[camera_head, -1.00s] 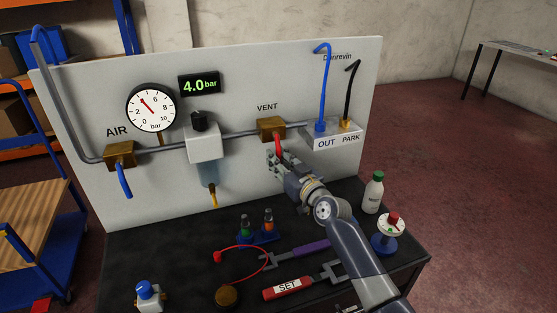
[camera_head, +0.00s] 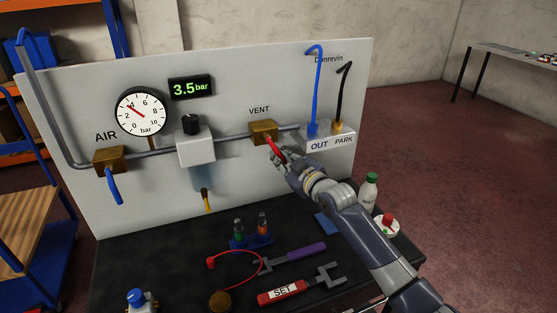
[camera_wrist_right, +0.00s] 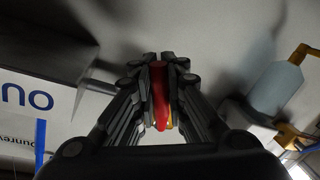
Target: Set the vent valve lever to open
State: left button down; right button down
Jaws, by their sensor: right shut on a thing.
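The brass vent valve (camera_head: 263,132) sits on the pipe under the VENT label on the white panel. Its red lever (camera_head: 275,149) slants down and to the right from the valve body. My right gripper (camera_head: 282,158) is at the lever's lower end and shut on it. In the right wrist view the red lever (camera_wrist_right: 160,95) lies between the two fingers of the gripper (camera_wrist_right: 160,110). The fingers hide part of the lever. The digital display (camera_head: 191,87) reads 3.5 bar. My left gripper is not in view.
The OUT/PARK block (camera_head: 329,138) with its blue and black hoses is close on the right of the valve. The regulator (camera_head: 195,147) is on the left.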

jog(key=shift+f, duration=0.15)
jog(key=c, duration=1.6)
grip_release()
jog(key=shift+s+d, duration=0.1)
jog(key=shift+c, duration=0.2)
jog(key=v, duration=1.2)
